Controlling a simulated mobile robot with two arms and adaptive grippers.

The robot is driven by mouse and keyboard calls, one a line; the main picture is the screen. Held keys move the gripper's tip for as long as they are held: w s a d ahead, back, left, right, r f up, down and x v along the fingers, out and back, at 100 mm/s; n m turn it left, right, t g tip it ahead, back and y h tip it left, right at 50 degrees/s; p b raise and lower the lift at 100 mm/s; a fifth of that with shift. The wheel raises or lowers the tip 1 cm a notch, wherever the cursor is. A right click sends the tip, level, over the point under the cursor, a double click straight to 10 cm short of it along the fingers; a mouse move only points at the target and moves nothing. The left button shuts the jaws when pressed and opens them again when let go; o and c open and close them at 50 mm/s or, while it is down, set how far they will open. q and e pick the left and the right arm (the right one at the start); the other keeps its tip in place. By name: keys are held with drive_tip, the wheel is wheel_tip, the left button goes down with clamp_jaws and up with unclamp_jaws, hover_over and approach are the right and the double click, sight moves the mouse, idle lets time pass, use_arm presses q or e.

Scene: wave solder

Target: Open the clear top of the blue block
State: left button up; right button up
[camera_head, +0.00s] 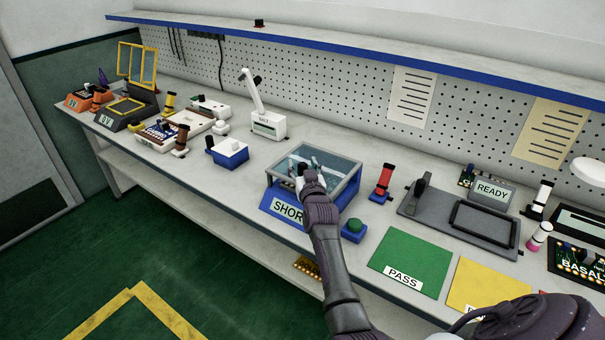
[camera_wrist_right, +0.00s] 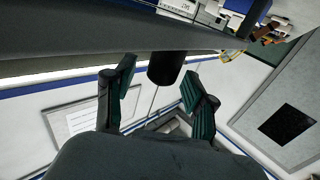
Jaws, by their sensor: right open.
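The blue block (camera_head: 350,186) with a sloped front and a label starting "SHOR" stands on the bench in the middle of the head view. Its clear top (camera_head: 341,167) lies flat over the box and looks closed. My right gripper (camera_head: 305,175) is at the front left part of this top, with its arm reaching over the block's front. In the right wrist view the two fingers of my right gripper (camera_wrist_right: 158,92) are apart. A black cylinder (camera_wrist_right: 166,68) on a dark bar shows between and beyond them. I cannot tell whether a finger touches it. My left gripper is not in view.
A green button (camera_head: 354,226) on a blue base stands right of the block, and a red-and-black fixture (camera_head: 382,181) is behind it. A green PASS mat (camera_head: 410,258) lies further right. A blue-and-white bin (camera_head: 230,153) is to the left. Bare bench lies between bin and block.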

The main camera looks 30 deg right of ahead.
drive_tip(key=shift+w+d, duration=0.15)
drive_tip(key=shift+w, duration=0.25)
clamp_jaws()
